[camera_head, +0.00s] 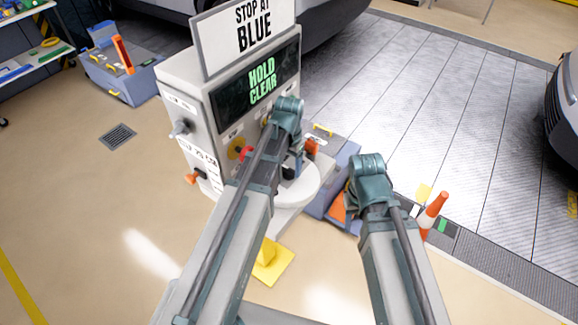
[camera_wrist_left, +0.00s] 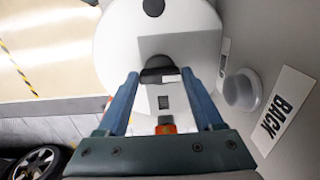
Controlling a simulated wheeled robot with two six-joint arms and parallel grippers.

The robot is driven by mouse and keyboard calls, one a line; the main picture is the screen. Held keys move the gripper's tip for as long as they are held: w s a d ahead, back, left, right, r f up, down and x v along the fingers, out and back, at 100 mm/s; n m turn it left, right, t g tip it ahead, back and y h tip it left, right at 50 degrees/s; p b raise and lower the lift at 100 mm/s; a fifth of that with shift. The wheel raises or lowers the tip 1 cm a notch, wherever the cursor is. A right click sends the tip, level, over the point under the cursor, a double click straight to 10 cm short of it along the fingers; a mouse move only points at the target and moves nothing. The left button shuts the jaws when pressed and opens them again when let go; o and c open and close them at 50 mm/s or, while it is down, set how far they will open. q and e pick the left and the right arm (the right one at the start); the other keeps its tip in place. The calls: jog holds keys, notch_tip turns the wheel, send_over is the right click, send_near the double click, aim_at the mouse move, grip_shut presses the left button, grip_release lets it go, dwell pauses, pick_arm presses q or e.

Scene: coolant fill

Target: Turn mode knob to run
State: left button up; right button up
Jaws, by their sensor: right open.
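The grey machine (camera_head: 190,95) has a screen (camera_head: 255,85) reading HOLD CLEAR in green. A grey knob (camera_head: 181,127) and an orange-red knob (camera_head: 194,178) stick out of its left face. A yellow disc with a red part (camera_head: 240,150) is on the front. I cannot tell which control is the mode knob. My left gripper (camera_head: 300,160) is at the machine's front, partly hidden by its arm. In the left wrist view its fingers (camera_wrist_left: 160,76) are apart, with a dark part and white block beyond them. My right gripper (camera_head: 367,172) is right of the machine, its fingertips hidden.
In the left wrist view, a round grey knob (camera_wrist_left: 242,90) sits beside a label reading BACK (camera_wrist_left: 283,110). A blue-grey box (camera_head: 335,160) and an orange-white cone (camera_head: 433,210) stand at the right. A yellow object (camera_head: 270,262) lies in front.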

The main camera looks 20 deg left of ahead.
pick_arm(q)
grip_shut()
jog(key=shift+m, duration=0.3)
jog(key=m, duration=0.3)
jog(key=shift+m, duration=2)
jog(key=o, duration=0.5)
grip_release()
jog(key=shift+r, duration=0.1)
